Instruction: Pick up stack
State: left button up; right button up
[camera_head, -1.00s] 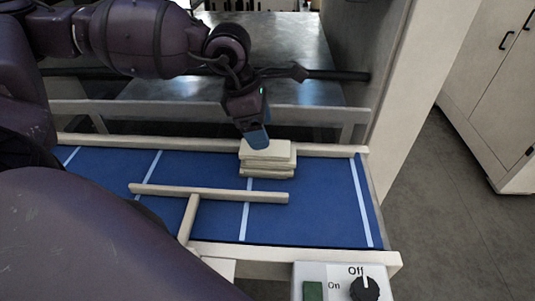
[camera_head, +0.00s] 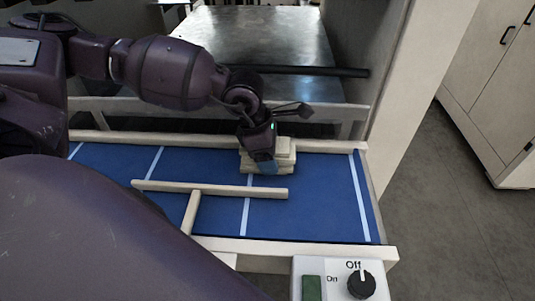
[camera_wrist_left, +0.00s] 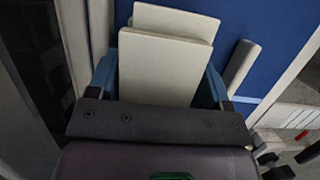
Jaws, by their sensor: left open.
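The stack (camera_head: 285,148) of several flat, cream-coloured rectangular pieces lies on the blue conveyor belt near its far rail. The pieces are slightly out of line with one another. My left gripper (camera_head: 262,157) is down at the stack, with one blue fingertip in front of its near side. In the left wrist view the stack (camera_wrist_left: 165,65) lies between the two blue fingers of the open gripper (camera_wrist_left: 158,82), one on each side. Whether the fingers touch it I cannot tell. My right gripper is not in view.
Wooden guide bars (camera_head: 220,190) form a T on the blue belt (camera_head: 315,205), just in front of the stack. A rail (camera_head: 325,148) runs behind it. A control box with an Off/On knob (camera_head: 361,284) stands at the near right. The belt right of the stack is clear.

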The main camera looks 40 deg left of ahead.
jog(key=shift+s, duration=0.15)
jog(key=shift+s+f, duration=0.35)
pick_arm(q)
jog(key=shift+f, duration=0.1)
jog(key=shift+f+b, duration=0.1)
jog(key=shift+b, duration=0.3)
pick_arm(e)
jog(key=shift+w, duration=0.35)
pick_arm(q)
jog(key=c, duration=0.8)
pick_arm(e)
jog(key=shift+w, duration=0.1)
pick_arm(q)
jog(key=shift+o, duration=0.2)
